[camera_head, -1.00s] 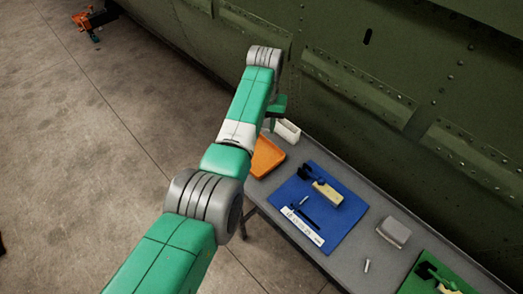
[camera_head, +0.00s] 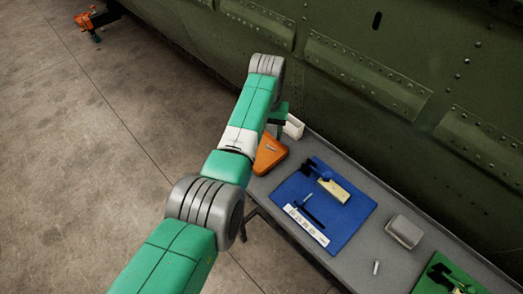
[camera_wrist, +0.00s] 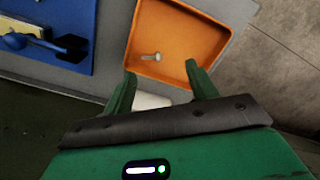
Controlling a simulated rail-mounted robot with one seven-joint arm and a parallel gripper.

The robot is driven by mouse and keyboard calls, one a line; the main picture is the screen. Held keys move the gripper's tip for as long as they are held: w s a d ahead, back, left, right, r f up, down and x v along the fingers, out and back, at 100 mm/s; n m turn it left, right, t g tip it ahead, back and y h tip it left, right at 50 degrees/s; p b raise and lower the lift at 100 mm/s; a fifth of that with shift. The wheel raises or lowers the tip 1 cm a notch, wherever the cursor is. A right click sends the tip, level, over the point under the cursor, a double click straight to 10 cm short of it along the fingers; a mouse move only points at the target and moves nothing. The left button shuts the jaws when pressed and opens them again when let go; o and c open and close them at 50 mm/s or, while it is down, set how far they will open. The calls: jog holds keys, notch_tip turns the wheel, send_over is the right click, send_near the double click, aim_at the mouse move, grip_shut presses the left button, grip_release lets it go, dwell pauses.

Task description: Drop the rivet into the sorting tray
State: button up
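The rivet also shows as a small grey piece in the head view (camera_head: 270,147). My gripper (camera_wrist: 160,69) is open and empty, its two green fingers apart over the tray's edge. In the head view my arm hides most of the gripper.
A white container (camera_head: 293,127) stands behind the tray. A blue mat (camera_head: 345,232) with tools, a grey box (camera_head: 404,231), a small pale pin (camera_head: 376,267) and a green mat (camera_head: 432,275) lie along the bench (camera_head: 350,268). The green riveted fuselage (camera_head: 390,80) rises behind.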

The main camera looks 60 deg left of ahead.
notch_tip(320, 180, up, 8)
jog(key=p, duration=0.2)
dwell(0.3)
dwell(0.6)
